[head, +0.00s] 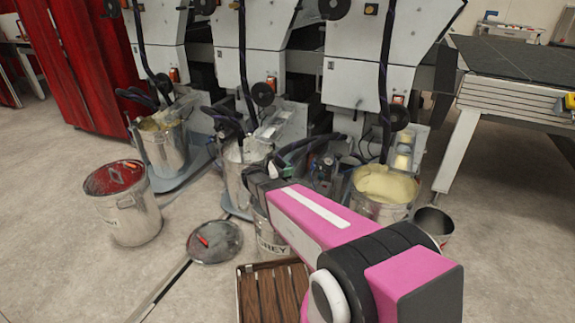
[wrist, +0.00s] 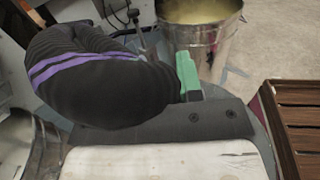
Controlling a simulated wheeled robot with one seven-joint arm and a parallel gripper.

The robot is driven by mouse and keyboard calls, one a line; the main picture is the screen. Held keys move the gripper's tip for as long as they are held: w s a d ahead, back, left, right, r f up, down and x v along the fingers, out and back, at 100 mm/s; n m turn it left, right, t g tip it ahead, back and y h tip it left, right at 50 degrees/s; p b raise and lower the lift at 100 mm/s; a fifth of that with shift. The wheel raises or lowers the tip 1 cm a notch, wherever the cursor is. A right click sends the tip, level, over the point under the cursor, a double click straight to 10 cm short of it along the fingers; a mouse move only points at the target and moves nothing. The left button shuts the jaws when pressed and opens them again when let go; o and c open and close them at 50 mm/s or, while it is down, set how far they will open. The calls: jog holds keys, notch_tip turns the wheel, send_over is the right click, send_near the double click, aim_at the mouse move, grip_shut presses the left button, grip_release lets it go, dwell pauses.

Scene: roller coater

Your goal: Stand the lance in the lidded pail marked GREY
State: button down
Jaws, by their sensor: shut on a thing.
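The steel pail marked GREY (head: 270,236) stands on the floor below my arm in the head view. My arm hides its top, so I cannot tell whether it is covered. My gripper (head: 276,168), with green fingers, is above and behind this pail and shut. One green finger (wrist: 188,75) shows in the wrist view. A thick black hose with purple stripes (wrist: 95,75) bulges beside it. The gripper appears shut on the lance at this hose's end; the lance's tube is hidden.
A dark lid with a red handle (head: 214,241) lies on the floor. A red-stained pail (head: 132,215) stands left. A pail of pale yellow liquid (head: 382,190) stands right, with a small empty bucket (head: 434,222) beside it. A slatted wooden crate (head: 272,290) is in front.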

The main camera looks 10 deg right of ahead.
notch_tip(320, 180, down, 7)
jog(key=shift+r, duration=0.15)
dwell(0.4)
jog(key=shift+f, duration=1.05)
jog(key=c, duration=0.7)
grip_release()
jog(key=shift+f, duration=0.1)
jog(key=s+a, duration=0.1)
jog(key=a, duration=0.9)
jog(key=shift+s+a, duration=0.35)
